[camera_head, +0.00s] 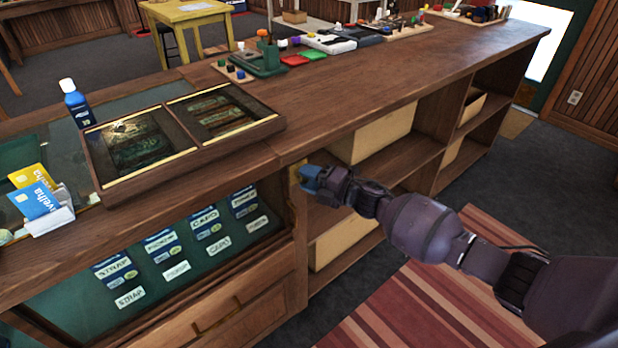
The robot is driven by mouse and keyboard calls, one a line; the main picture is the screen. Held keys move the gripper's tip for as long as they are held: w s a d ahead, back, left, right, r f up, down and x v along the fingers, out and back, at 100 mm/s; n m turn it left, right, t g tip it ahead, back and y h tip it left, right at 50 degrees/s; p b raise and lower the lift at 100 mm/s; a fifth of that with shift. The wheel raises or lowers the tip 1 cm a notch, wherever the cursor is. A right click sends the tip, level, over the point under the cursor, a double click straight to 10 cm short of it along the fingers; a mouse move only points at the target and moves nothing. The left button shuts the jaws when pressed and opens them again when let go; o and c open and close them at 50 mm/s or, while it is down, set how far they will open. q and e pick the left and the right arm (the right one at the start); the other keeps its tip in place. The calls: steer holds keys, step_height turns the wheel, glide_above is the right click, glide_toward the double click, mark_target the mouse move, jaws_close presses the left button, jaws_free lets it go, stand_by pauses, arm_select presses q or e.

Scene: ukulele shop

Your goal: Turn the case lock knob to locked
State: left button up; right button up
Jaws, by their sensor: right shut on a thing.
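The display case (150,215) is the wooden, glass-fronted left part of the counter. A small brass-coloured part of the case lock (294,174) shows on the post at the right end of the case, just under the counter top. My right arm reaches in from the lower right. My right gripper (306,178), with blue fingers, is at this lock and shut on the knob. The fingers hide the knob, so I cannot tell which way it points. My left gripper is not in view.
A wooden tray with two dark panels (182,137) lies on the counter above the case. A blue bottle (76,104) and gift cards (38,197) stand at the left. Open shelves with boxes (375,137) lie right of the post. A striped rug (400,310) covers the floor.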

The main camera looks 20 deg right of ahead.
steer(key=o, duration=0.9)
steer(key=p+v, duration=0.1)
steer(key=v, duration=0.9)
steer(key=shift+s+d, duration=0.3)
